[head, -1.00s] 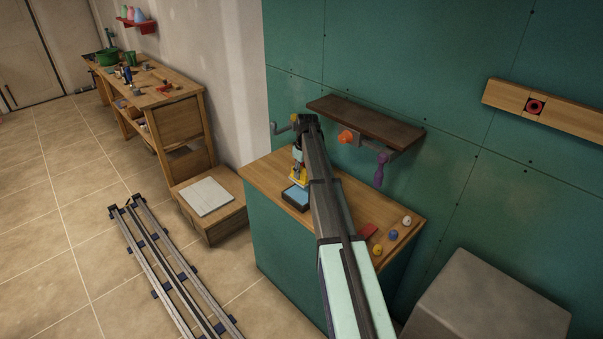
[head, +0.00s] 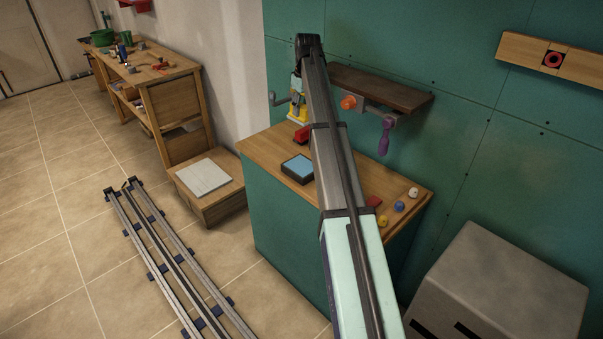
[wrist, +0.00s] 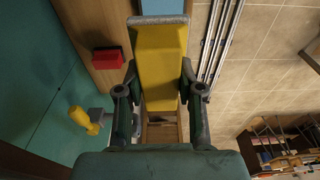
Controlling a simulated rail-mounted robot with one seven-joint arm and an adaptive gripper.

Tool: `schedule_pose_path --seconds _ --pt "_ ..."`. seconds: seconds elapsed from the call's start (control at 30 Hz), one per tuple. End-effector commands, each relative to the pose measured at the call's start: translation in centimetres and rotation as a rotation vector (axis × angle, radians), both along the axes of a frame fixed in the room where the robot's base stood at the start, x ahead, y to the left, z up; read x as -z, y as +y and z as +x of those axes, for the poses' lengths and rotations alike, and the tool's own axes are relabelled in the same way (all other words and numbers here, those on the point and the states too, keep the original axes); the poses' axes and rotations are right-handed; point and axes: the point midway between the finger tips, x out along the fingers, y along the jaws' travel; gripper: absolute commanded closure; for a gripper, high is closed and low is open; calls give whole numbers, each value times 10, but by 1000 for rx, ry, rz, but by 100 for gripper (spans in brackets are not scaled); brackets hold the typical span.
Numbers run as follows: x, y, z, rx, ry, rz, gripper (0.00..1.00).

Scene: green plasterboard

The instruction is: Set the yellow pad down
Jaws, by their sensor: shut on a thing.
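The yellow pad (wrist: 160,62) is a long yellow block with a pale grey far end. My gripper (wrist: 160,78) is shut on it, one finger along each side in the wrist view. In the head view the pad (head: 297,113) shows as a small yellow patch below my gripper (head: 297,103), partly hidden by my arm. It appears raised above the far left part of the wooden bench top (head: 268,150). A dark box with a blue top (head: 298,168) sits on the bench; its blue top (wrist: 162,6) also shows beyond the pad's far end.
A red block (head: 302,134) lies on the bench near the pad; it also shows in the wrist view (wrist: 108,61). A dark shelf (head: 380,88) and a crank (head: 274,99) are close by. Small balls (head: 398,206) lie at the bench's right end.

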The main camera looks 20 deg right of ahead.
Motion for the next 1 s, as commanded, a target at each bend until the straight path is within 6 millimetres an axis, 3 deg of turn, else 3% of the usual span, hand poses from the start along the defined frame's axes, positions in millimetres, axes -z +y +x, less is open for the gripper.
schedule_pose_path --seconds 0.07,0.17,0.7,0.8,1.0 --pt "-5 2 -7 0 -1 0 91" --pt "5 4 -13 1 2 0 91" --pt "125 4 -13 1 2 0 91" --pt "140 4 -13 1 1 1 91" --pt "153 3 -11 1 -1 -1 91"
